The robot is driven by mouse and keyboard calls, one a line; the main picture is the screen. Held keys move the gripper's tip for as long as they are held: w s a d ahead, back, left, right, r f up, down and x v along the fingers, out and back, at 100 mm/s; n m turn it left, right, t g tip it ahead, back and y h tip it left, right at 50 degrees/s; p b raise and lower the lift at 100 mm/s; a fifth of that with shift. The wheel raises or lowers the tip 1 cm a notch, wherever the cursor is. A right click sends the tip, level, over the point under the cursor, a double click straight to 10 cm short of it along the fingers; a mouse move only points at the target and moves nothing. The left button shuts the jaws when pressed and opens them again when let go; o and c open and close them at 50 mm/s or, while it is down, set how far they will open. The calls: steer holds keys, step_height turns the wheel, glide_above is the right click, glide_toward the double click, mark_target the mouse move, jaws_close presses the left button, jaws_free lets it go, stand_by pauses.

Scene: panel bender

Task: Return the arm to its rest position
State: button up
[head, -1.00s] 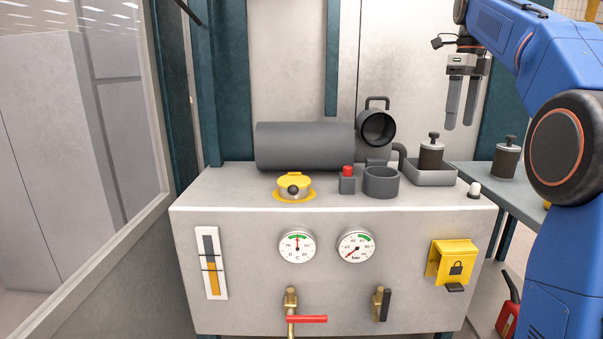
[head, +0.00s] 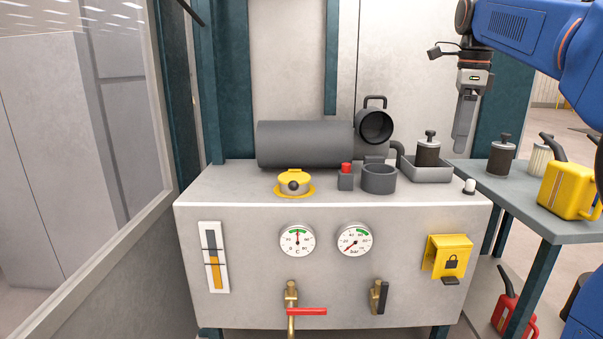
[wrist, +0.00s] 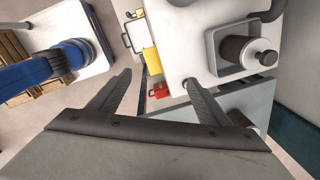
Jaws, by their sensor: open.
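My gripper (head: 465,125) hangs pointing down at the upper right of the head view, above the right end of the grey machine cabinet (head: 230,250). It is apart from everything there. In the wrist view my gripper (wrist: 158,95) has its two fingers spread, with nothing between them. Below them the wrist view shows the cabinet edge and part of the side table (wrist: 250,98). My blue arm enters from the right in the head view.
A dark filter canister (head: 428,154) sits in a grey tray (head: 440,176) on the cabinet. Another canister (head: 501,157) and a yellow jerrycan (head: 568,190) stand on the side table. A red can (head: 508,308) is below. A glass panel (head: 120,100) bounds the left.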

steer(key=s+a+f+n+t, duration=0.2)
steer(key=s+a+f+n, duration=0.2)
steer(key=s+f+n, duration=0.7)
steer(key=s+a+f+n+t, duration=0.1)
steer(key=s+a+f+n, duration=0.3)
steer(key=s+f+n, duration=0.8)
steer(key=s+f, duration=0.6)
steer(key=f, duration=0.4)
steer(key=shift+s+t, duration=0.3)
steer(key=shift+t, duration=0.1)
